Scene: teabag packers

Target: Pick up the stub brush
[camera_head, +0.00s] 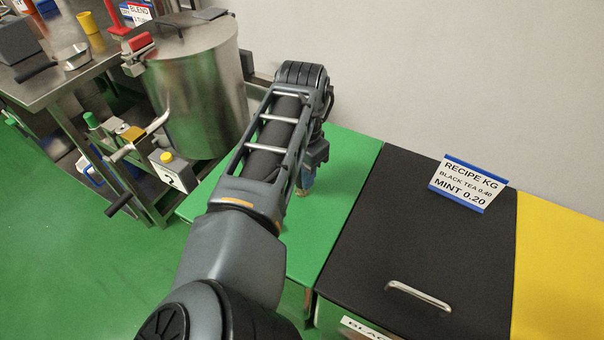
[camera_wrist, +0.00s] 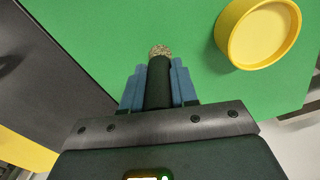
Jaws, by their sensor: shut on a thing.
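The stub brush (camera_wrist: 158,80) has a dark round handle and a tan bristle tip. In the wrist view it lies between the two blue fingers of my gripper (camera_wrist: 159,88), which are shut on its handle. The bristle end points away from my palm, towards the green surface (camera_wrist: 95,35). In the head view my gripper (camera_head: 308,180) is over the green surface, mostly behind my arm. A small tan bit of the brush (camera_head: 303,191) shows below it there. I cannot tell whether the bristles touch the surface.
A yellow round dish (camera_wrist: 262,35) is near the gripper in the wrist view. A black lidded bin (camera_head: 400,240) with a recipe sign (camera_head: 467,184) stands to the right, then a yellow one (camera_head: 560,270). A steel drum (camera_head: 200,90) and steel bench (camera_head: 60,80) are left.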

